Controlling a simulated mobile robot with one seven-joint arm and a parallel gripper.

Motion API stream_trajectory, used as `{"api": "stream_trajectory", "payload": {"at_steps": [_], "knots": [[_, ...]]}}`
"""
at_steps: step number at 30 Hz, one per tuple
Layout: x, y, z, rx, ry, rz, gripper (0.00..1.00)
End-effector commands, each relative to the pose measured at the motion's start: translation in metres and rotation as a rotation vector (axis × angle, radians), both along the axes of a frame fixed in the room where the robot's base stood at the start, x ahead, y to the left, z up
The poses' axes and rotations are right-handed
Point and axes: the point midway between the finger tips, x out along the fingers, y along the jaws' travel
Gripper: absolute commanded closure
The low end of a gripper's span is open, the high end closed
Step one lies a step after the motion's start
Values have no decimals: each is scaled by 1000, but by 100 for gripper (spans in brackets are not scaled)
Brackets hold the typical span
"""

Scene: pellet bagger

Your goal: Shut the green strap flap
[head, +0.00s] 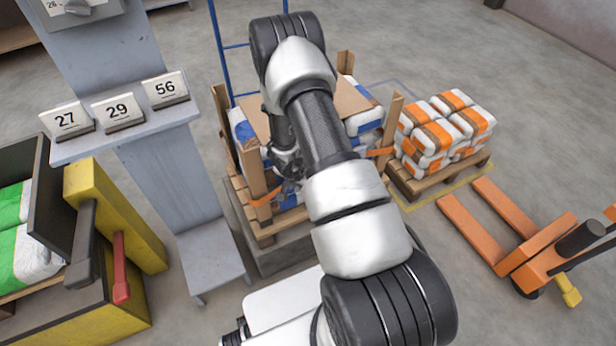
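I cannot make out a green strap flap in the head view. The only green is on green-and-white bags (30,250) at the far left. My gripper (289,182) is at the near side of the strapped pallet load (246,130), in front of its bags and corner boards. My own arm covers much of it and of the load behind. The fingers are small and dark, so I cannot tell whether they are open or shut, or whether they touch anything. An orange strap (266,199) runs low around the load.
A grey stand (180,185) with cards 27, 29 and 56 is left of the pallet. A yellow machine (110,215) with a red lever (121,268) is further left. Orange-and-white bags (445,130) on a pallet and an orange pallet jack (525,250) are right. Floor between is open.

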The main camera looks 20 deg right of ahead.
Motion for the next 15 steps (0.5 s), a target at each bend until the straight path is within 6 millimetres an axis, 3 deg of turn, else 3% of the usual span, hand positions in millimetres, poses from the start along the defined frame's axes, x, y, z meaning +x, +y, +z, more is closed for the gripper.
{"api": "stream_trajectory", "payload": {"at_steps": [14, 15], "knots": [[1, 1, -1, -2, -1, -42, 100], [1, 1, -1, -2, -1, -42, 82]]}}
